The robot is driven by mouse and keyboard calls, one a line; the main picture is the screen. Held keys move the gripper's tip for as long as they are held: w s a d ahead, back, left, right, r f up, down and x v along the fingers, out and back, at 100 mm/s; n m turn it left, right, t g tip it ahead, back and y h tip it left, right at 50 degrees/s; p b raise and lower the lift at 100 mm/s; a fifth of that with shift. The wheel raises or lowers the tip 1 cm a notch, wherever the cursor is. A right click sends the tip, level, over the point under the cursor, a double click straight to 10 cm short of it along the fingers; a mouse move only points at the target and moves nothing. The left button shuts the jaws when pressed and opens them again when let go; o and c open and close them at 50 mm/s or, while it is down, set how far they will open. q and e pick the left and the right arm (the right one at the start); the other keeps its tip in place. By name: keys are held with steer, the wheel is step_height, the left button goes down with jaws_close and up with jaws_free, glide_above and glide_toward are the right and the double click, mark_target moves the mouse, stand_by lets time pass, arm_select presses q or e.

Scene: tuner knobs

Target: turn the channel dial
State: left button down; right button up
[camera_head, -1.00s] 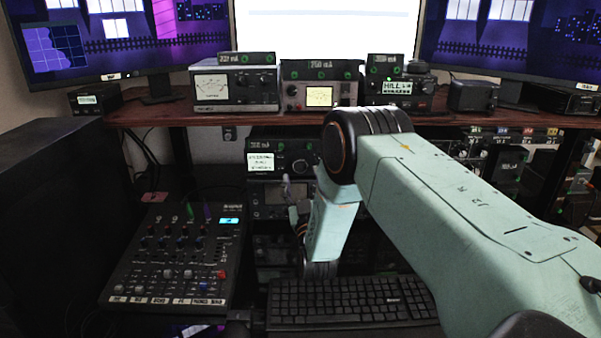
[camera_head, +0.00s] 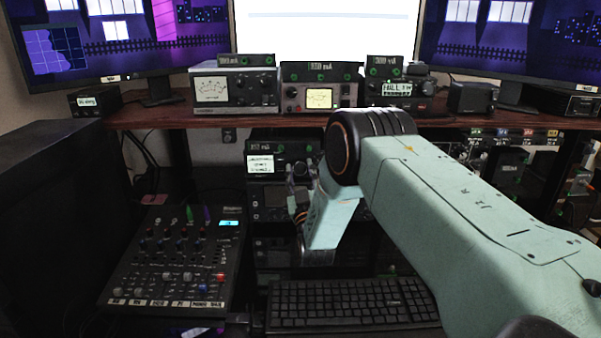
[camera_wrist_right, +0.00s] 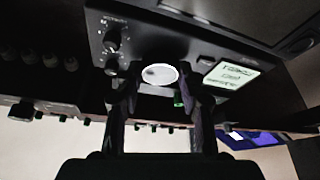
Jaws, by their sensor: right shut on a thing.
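A dark radio unit (camera_head: 262,148) with a lit white display stands under the shelf, in the middle of the head view. My right gripper (camera_head: 300,173) is at its front, just right of the display, and largely hides the knob there. In the right wrist view, the fingers of my right gripper (camera_wrist_right: 161,84) stand on both sides of a round dial (camera_wrist_right: 160,74) with a pale face. The gripper is shut on this dial. The unit's lit display (camera_wrist_right: 228,73) is right of the dial in that view. My left gripper is not in view.
A smaller black knob (camera_wrist_right: 113,40) is on the same panel. A keyboard (camera_head: 350,303) lies below my arm, and a mixer (camera_head: 175,255) stands at the left. The shelf (camera_head: 160,116) above carries several meters. My right arm hides part of the rack.

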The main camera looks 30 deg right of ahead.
steer(key=c, duration=0.4)
steer(key=shift+a+f+m+g+h+b, duration=0.15)
steer(key=shift+m+g+h+b, duration=0.15)
steer(key=shift+m+h+b, duration=0.9)
steer(key=shift+c, duration=0.2)
steer(key=m+g+b, duration=0.1)
steer(key=m, duration=0.3)
steer(key=shift+m+h, duration=0.3)
steer(key=shift+h, duration=0.1)
steer(key=m+g+h+b, duration=0.1)
steer(key=m, duration=0.1)
steer(key=m+g+h+b, duration=0.1)
steer(key=m, duration=0.2)
steer(key=shift+m+g+h+b, duration=0.3)
steer(key=shift+m+g, duration=0.25)
steer(key=shift+m, duration=0.7)
steer(key=shift+m+g+h+b, duration=0.25)
steer(key=shift+m+g, duration=0.3)
steer(key=shift+m, duration=0.7)
steer(key=o, duration=1.2)
